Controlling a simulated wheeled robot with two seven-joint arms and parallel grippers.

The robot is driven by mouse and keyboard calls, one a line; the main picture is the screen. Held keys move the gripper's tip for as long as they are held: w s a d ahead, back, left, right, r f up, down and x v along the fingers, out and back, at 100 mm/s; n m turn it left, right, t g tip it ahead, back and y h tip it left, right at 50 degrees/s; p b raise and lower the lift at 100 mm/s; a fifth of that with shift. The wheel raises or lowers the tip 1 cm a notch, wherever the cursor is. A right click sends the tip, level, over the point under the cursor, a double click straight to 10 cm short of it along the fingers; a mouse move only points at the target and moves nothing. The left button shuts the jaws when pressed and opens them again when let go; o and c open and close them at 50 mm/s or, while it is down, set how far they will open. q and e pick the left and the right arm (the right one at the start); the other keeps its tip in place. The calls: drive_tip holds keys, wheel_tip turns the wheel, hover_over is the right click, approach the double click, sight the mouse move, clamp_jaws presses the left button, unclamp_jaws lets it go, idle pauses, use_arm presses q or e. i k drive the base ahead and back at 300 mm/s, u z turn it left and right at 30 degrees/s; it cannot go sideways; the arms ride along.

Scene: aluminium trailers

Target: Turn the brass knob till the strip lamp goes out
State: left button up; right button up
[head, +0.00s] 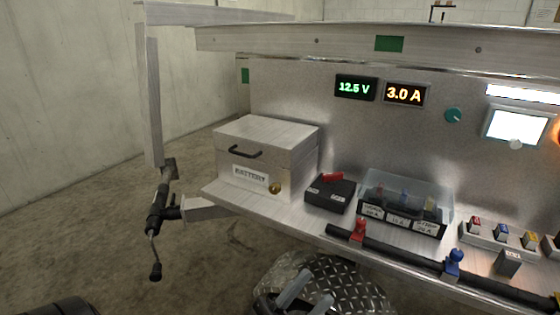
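A small round brass knob (275,187) sits low on the front of the aluminium battery box (284,170), right of its label. The strip lamp (522,94) is lit white at the upper right of the back panel and runs to the picture's right edge. My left gripper (297,294) is at the bottom centre, below and in front of the shelf, apart from the knob. Its pale fingers appear spread with nothing between them; its lower part is cut off by the picture edge. My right gripper is not in view.
A teal knob (453,115) and a lit screen (516,126) are on the panel, with meters reading 12.5 V and 3.0 A. A black block (330,194), a clear-covered fuse box (404,208) and a black bar (400,256) with red and blue clamps line the shelf. Floor at left is open.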

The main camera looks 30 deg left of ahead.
sight(274, 188)
drive_tip(key=u, duration=1.15)
drive_tip(key=k, duration=0.8)
drive_tip(key=z, duration=1.1)
drive_tip(key=i, duration=0.5)
drive_tip(key=u, duration=0.05)
